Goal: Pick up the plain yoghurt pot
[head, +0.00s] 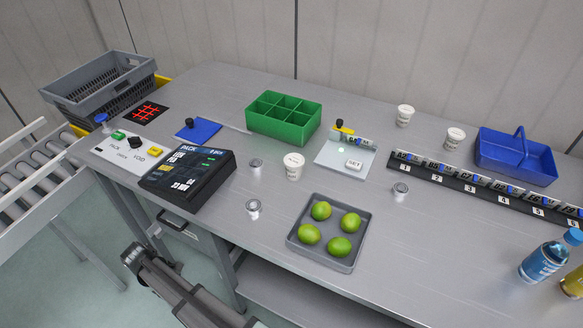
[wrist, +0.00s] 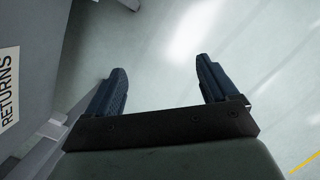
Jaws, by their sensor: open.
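Three white yoghurt pots stand upright on the grey table in the head view: one near the middle (head: 293,166), one at the back (head: 405,115) and one at the right (head: 454,138). Their labels are too small to read, so I cannot tell which is plain. My gripper (wrist: 161,66) is open and empty in the wrist view, with its dark blue fingers apart above pale floor. In the head view my arm is low at the front left, off the table edge and well away from all the pots.
Small silver-lidded cups (head: 253,208) stand around the middle pot. A grey tray of limes (head: 330,262), a green divided crate (head: 250,122), a black screen unit (head: 185,185), a white sensor plate (head: 335,160), a numbered rail (head: 430,178), a blue basket (head: 500,165) and a bottle (head: 545,262) surround them.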

